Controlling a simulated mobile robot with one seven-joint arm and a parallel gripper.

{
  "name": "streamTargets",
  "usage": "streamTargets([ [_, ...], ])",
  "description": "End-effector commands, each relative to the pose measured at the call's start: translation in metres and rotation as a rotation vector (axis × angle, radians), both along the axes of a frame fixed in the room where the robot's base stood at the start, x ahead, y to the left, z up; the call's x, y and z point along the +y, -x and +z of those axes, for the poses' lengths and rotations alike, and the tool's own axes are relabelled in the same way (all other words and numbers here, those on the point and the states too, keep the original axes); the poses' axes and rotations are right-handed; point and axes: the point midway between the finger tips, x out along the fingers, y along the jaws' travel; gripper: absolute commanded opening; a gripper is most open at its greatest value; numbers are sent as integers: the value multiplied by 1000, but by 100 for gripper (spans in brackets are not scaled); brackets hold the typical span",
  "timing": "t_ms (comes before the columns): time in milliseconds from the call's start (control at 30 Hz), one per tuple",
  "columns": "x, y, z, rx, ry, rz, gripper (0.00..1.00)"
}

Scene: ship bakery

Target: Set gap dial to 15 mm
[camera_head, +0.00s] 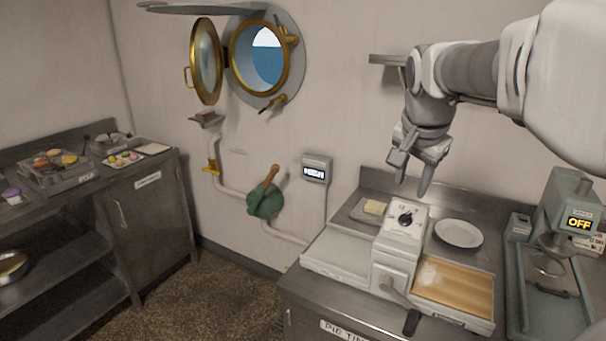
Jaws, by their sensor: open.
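The gap dial (405,218) is a dark knob on the white top face of the dough sheeter (389,262), which stands on the metal counter. Small marks surround the knob, but they are too small to read, so I cannot tell its setting. My gripper (410,188) hangs above and slightly behind the dial, fingers pointing down. Its fingers are apart with nothing between them, and it appears clear of the machine.
A crank handle (408,312) sticks out at the sheeter's front. A mixer (568,215) reading OFF stands farther right. A small tray (362,216) holds a pale block behind.

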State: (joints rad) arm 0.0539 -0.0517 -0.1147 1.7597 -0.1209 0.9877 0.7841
Motion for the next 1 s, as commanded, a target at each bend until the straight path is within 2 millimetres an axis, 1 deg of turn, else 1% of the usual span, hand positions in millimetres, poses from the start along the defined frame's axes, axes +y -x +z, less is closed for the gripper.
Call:
streamTargets([
  [33,-9,-15,0,-2,-5,-50,44],
  [133,-20,-33,1,-10,-17,-127,44],
  [200,-25,-41,1,-14,-21,-163,44],
  [333,-30,-49,-3,-18,-25,-193,44],
  [433,-33,-53,-12,-15,-25,-195,44],
  [567,-38,-61,-33,-14,-26,-194,44],
  [800,-49,-81,-81,-13,-25,-193,44],
  [1000,-59,-98,-118,-13,-25,-192,44],
])
